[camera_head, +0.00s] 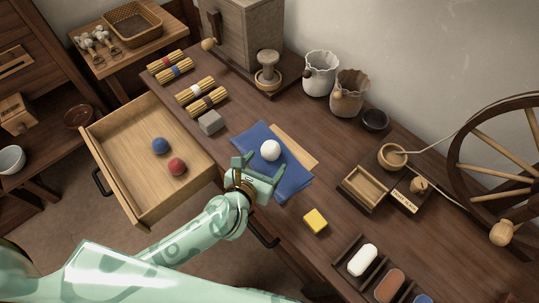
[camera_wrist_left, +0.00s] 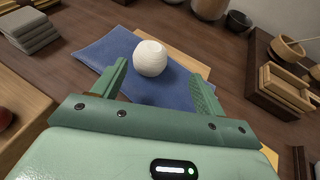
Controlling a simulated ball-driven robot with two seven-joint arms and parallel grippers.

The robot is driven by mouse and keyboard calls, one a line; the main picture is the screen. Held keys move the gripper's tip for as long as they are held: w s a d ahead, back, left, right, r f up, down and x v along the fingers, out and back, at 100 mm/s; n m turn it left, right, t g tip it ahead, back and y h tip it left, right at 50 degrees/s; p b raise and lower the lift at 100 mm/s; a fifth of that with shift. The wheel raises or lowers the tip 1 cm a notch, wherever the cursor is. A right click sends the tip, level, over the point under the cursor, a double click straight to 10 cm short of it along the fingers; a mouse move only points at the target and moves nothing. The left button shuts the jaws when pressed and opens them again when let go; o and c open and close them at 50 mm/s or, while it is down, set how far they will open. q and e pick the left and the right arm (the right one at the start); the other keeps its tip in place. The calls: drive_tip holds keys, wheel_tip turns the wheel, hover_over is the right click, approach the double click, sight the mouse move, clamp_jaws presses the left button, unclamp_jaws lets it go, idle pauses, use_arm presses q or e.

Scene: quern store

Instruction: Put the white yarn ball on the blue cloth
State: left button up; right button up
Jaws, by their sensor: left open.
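The white yarn ball (camera_head: 270,150) sits on the blue cloth (camera_head: 292,181) on the table, near the cloth's middle. In the wrist view the white ball (camera_wrist_left: 150,58) rests against the blue cloth (camera_wrist_left: 103,48), just ahead of my fingertips. My left gripper (camera_head: 260,164) is open and empty, low over the near side of the cloth. Its two fingers (camera_wrist_left: 160,82) stand apart on either side of the ball's near side, with a gap showing to the right of the ball. My right gripper is in neither view.
An open drawer (camera_head: 111,146) left of the cloth holds a blue ball (camera_head: 160,145) and a red ball (camera_head: 177,167). A grey block (camera_head: 211,122) and a yellow block (camera_head: 315,221) lie near the cloth. A small wooden tray (camera_head: 346,193) and a spinning wheel (camera_head: 503,181) stand to the right.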

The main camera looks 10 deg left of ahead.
use_arm(q)
drive_tip(key=p+v, duration=0.1)
drive_tip(key=v, duration=0.6)
drive_tip(key=shift+s+a, duration=0.1)
drive_tip(key=shift+s, duration=0.1)
